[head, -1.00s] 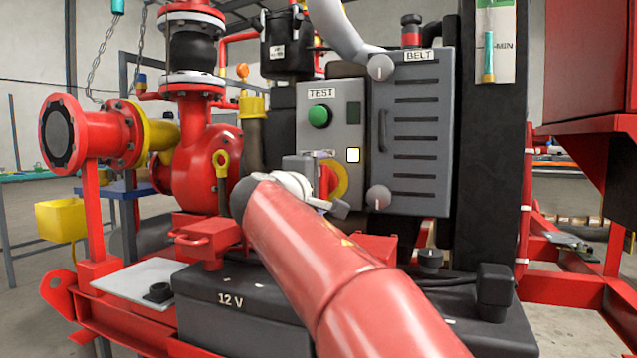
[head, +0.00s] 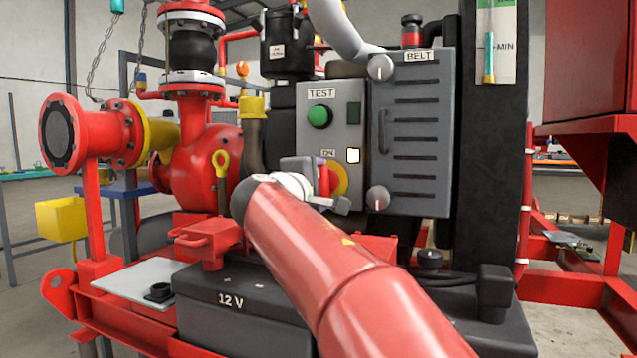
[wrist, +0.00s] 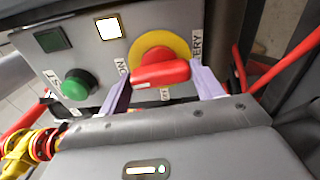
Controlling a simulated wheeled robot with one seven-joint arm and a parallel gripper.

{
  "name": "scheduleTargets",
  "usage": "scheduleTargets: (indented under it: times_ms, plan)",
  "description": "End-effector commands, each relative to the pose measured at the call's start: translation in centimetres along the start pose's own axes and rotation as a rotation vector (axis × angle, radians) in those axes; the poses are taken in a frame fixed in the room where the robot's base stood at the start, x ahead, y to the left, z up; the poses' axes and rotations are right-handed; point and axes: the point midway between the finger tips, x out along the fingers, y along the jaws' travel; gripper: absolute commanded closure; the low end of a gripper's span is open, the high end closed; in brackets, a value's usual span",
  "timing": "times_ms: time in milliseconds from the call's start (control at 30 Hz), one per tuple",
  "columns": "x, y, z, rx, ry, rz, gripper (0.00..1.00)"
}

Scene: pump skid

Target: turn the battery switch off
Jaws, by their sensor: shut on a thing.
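The battery switch is a red knob (wrist: 161,75) on a yellow round plate (wrist: 158,44), low on the grey panel (head: 340,115). In the head view only part of the yellow plate (head: 341,179) and red knob (head: 324,178) show beside my arm. In the wrist view my gripper (wrist: 160,85) has a pale finger at each end of the red knob, shut on it. An ON label (wrist: 122,66) is left of the plate and a BATTERY label (wrist: 196,44) is right of it. My arm hides the panel's lower part in the head view.
A green TEST button (head: 320,116) and a lit white square (head: 353,155) are on the same panel. A louvred BELT cover (head: 412,135) stands to the right. The 12 V battery box (head: 240,305) is below, with red pipework on the left.

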Motion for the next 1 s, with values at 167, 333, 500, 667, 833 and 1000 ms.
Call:
scheduleTargets:
  times_ms: [167, 333, 500, 667, 833, 1000]
  plan:
    - [0.02, 0.20, 0.07, -0.129, -0.001, -0.002, 0.57]
    - [0.03, 0.27, 0.11, -0.287, -0.002, -0.003, 0.57]
    - [0.03, 0.27, 0.08, -0.449, -0.001, -0.004, 0.57]
    - [0.04, 0.29, 0.09, -0.602, -0.001, -0.004, 0.57]
    - [0.01, 0.32, 0.06, -0.764, 0.000, -0.004, 0.57]
    - [0.04, 0.37, 0.11, -0.926, -0.001, -0.004, 0.57]
